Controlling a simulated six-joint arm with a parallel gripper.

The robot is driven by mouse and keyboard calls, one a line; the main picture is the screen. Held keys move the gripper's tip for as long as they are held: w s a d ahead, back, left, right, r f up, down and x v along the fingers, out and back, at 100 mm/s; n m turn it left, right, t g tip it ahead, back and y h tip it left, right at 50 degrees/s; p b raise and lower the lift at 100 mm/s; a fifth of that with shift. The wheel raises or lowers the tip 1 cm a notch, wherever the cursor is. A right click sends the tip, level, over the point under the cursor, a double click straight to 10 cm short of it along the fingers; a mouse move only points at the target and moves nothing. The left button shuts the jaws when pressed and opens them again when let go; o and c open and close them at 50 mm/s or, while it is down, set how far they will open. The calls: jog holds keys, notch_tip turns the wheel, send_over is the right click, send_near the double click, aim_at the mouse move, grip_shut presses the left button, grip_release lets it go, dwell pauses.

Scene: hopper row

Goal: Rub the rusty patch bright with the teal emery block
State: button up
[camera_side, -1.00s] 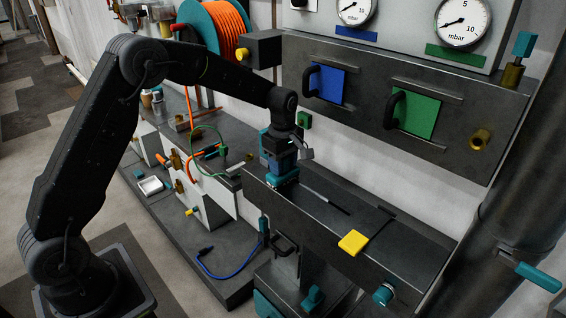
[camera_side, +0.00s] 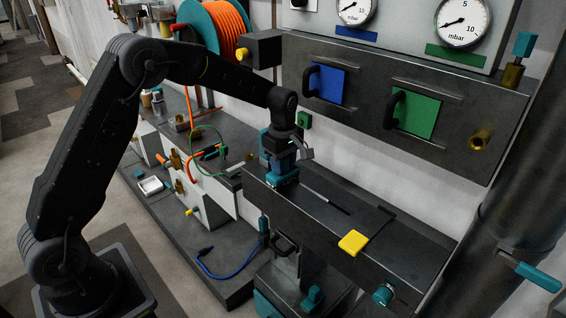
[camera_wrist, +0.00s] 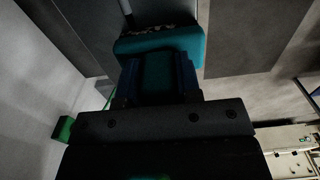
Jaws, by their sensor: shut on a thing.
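The teal emery block (camera_side: 281,182) is at the left part of the dark metal ledge (camera_side: 325,225), under my gripper (camera_side: 283,168). My gripper points down and is shut on the block. In the wrist view the block (camera_wrist: 188,42) sits between and beyond the fingers (camera_wrist: 157,80). It appears to rest on the ledge surface, though I cannot see the contact. A thin speckled strip (camera_wrist: 160,28) shows along the block's far edge in the wrist view and may be part of the rusty patch. The rest of the patch is hidden from both views.
A yellow block (camera_side: 353,241) lies farther right on the ledge, past a thin slot or rod (camera_side: 325,202). A dark panel with blue (camera_side: 328,84) and green (camera_side: 415,112) plates stands behind. A teal-handled pipe (camera_side: 530,272) is at right. The ledge between is mostly clear.

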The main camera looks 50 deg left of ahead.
jog(key=shift+r, duration=0.1)
jog(key=shift+r, duration=2.95)
